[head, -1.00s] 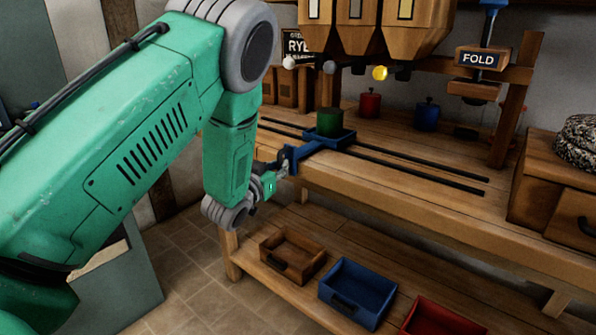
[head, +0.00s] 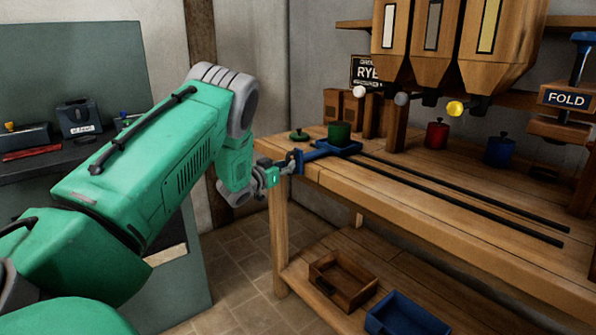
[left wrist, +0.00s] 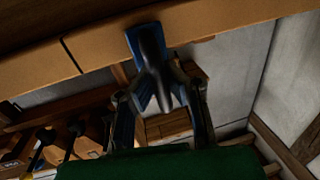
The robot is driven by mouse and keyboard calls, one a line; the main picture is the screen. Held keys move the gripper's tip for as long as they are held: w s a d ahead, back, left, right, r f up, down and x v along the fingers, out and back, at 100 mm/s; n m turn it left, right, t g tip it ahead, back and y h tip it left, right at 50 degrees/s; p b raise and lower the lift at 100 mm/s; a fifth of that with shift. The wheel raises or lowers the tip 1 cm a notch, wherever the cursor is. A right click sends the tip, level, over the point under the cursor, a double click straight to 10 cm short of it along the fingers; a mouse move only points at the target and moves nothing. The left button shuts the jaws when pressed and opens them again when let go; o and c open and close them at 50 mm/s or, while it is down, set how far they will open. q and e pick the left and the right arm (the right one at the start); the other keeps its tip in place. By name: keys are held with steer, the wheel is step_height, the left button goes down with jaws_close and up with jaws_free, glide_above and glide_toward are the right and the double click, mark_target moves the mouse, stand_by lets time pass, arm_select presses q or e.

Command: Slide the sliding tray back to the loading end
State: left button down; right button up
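The blue sliding tray (head: 347,149) sits at the left end of its two dark rails (head: 465,196) on the wooden bench. A green canister (head: 340,133) stands on it. The tray's blue handle (head: 299,160) sticks out past the bench's front edge. My left gripper (head: 287,167) is at this handle, its fingers closed in around it. In the left wrist view the handle (left wrist: 149,45) lies between the fingers of my left gripper (left wrist: 160,88); the exact contact is dark. My right gripper is out of view.
A green lid (head: 299,135) lies on the bench left of the tray. Hoppers (head: 430,45) hang above the bench. Red (head: 436,134) and blue (head: 499,149) canisters stand behind the rails. A wooden bin (head: 342,281) and a blue bin (head: 405,315) sit on the lower shelf.

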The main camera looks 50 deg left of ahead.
arm_select(q)
steer(key=shift+s+a+f, duration=0.15)
steer(key=shift+a, duration=0.35)
steer(key=c, duration=1.6)
jaws_free()
steer(key=shift+a, duration=0.1)
steer(key=shift+o, duration=0.2)
steer(key=shift+a+f, duration=0.1)
steer(key=shift+a, duration=0.05)
steer(key=s+d, duration=0.1)
steer(key=s, duration=1)
steer(key=shift+s+d, duration=0.15)
steer(key=shift+s, duration=0.2)
